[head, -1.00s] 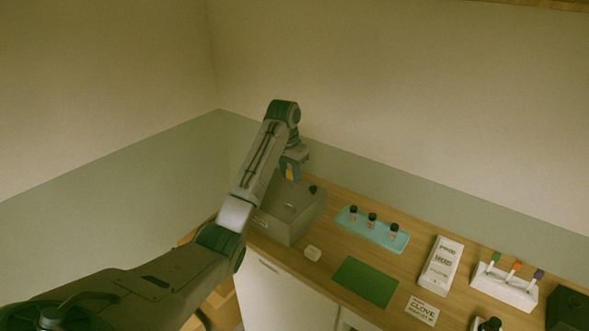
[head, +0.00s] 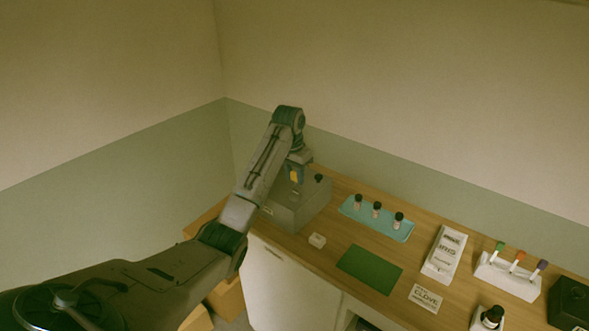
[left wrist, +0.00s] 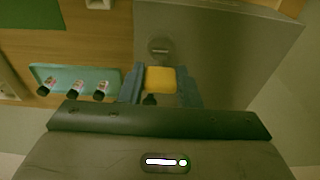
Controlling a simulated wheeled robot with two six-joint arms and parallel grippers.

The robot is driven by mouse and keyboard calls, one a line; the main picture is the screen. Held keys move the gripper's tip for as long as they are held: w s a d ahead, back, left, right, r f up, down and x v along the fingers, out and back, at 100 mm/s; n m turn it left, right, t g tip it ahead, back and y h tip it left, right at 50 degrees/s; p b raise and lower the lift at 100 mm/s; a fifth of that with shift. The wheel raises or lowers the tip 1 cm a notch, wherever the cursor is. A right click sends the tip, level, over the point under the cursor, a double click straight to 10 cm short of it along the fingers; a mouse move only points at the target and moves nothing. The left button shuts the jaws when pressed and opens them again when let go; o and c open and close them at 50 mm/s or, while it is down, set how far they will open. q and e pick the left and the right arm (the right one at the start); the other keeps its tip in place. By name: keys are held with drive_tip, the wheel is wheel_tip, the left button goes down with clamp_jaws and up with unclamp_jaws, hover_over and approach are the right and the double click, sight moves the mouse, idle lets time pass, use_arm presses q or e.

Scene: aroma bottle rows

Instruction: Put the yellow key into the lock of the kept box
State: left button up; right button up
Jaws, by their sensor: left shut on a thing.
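The yellow key (left wrist: 160,80) is held between the two blue fingers of my left gripper (left wrist: 160,88). In the head view the key shows as a small yellow patch (head: 295,175) under the left gripper (head: 297,172). A grey box (head: 283,213) stands at the left end of the counter, below the gripper. In the left wrist view a round dark lock (left wrist: 158,46) with a slot shows on the box's top (left wrist: 215,40), just beyond the key. The key looks apart from the lock; its lower end is hidden. My right gripper is not in view.
A teal tray (head: 352,212) with 3 small bottles lies right of the box. Walls are behind.

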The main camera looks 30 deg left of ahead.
sight(294, 178)
use_arm(q)
drive_tip(key=shift+f, duration=0.35)
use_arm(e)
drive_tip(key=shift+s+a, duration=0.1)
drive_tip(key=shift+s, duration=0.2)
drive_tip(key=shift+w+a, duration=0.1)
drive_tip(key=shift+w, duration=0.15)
use_arm(q)
drive_tip(key=shift+r+p, duration=0.1)
drive_tip(key=shift+p, duration=0.3)
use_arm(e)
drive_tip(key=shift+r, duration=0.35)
use_arm(q)
drive_tip(key=shift+f, duration=1.45)
drive_tip(key=o, duration=1.1)
